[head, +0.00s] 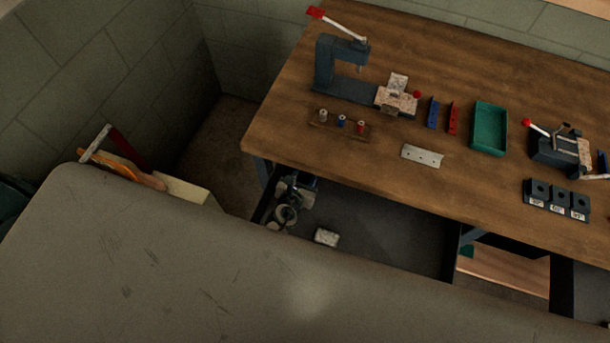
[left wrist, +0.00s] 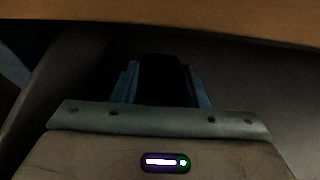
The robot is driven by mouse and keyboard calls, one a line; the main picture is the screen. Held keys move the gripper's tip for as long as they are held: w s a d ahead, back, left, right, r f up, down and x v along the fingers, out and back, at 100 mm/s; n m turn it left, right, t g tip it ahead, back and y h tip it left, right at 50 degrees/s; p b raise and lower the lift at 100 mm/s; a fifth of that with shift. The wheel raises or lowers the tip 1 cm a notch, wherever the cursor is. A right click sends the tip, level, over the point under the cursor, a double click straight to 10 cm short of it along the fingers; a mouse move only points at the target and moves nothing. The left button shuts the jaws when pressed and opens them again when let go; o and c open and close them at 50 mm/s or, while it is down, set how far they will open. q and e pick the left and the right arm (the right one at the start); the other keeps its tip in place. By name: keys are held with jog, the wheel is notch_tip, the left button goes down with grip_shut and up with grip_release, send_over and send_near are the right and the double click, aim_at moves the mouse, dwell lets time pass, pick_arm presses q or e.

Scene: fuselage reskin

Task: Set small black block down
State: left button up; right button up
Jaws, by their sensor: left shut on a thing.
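In the left wrist view, my left gripper (left wrist: 160,92) has its blue fingers shut on a small black block (left wrist: 160,72). The block is very dark against the shadow, and its lower edge and any contact with a surface cannot be made out. A wooden edge crosses the top of that view, with dark space below it. In the head view, a dark mechanical piece with round parts shows below the workbench's front edge; I cannot tell if it is my arm. The black block is not clearly seen there. My right gripper is in neither view.
The wooden workbench (head: 385,185) bears a press (head: 338,60), bit rack (head: 340,125), holed plate (head: 422,156), green tray (head: 490,128), clamp fixture (head: 555,150) and labelled black holder (head: 557,200). Below is a grey shelf (head: 390,230) with a pale block (head: 326,237). A large grey surface (head: 150,265) fills the foreground.

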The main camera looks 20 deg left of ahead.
pick_arm(q)
jog(key=o, duration=1)
jog(key=shift+d+r, duration=0.1)
jog(key=o, duration=0.3)
jog(key=shift+o, duration=0.2)
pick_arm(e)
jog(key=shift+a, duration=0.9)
pick_arm(q)
jog(key=shift+r+p, duration=0.45)
jog(key=shift+p, duration=0.05)
jog(key=shift+r+p, duration=0.45)
jog(key=shift+r, duration=0.1)
jog(key=v, duration=1.1)
jog(key=shift+s+f+b, duration=0.15)
jog(key=shift+s+b, duration=0.2)
jog(key=shift+s, duration=0.15)
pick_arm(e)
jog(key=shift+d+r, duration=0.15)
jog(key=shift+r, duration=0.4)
